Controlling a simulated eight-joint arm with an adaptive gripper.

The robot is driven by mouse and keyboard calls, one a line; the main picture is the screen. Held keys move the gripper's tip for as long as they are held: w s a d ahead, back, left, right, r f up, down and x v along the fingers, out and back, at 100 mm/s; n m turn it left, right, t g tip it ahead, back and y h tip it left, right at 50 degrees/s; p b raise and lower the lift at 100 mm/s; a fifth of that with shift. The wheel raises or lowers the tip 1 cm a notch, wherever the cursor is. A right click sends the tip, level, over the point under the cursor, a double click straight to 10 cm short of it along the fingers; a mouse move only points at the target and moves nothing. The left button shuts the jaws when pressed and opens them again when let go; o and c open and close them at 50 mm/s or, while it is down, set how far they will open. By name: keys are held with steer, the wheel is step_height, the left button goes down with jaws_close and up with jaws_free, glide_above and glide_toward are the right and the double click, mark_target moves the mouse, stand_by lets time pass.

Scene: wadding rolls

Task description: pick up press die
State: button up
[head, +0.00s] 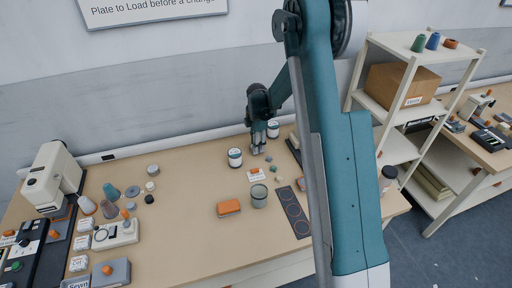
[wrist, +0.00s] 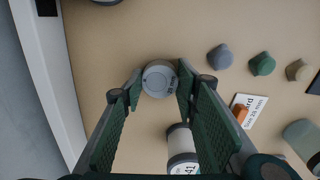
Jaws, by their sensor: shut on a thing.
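A round grey metal piece with small dark markings on its face, which looks like the press die (wrist: 160,78), sits between my fingertips in the wrist view. My gripper (wrist: 158,88) is shut on it, with a green ridged finger on each side. In the head view my gripper (head: 258,151) points down at the back of the table, close to the wall. The die cannot be made out there, and I cannot tell whether it touches the tabletop.
Small knobs (wrist: 262,64) and a label card (wrist: 247,108) lie nearby. A grey-green cup (head: 259,196) and orange-topped block (head: 229,208) stand nearer the front.

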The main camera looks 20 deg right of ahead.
step_height(320, 180, up, 10)
steer(key=p, duration=0.1)
stand_by(0.5)
steer(key=shift+a, duration=0.1)
stand_by(0.7)
steer(key=a, duration=3.8)
steer(key=shift+r+n+p, duration=0.15)
steer(key=shift+n+p, duration=0.15)
steer(key=shift+p, duration=0.1)
steer(key=shift+d, duration=0.1)
steer(key=shift+f+b, duration=0.3)
steer(key=shift+f, duration=2.85)
steer(key=shift+f, duration=1.85)
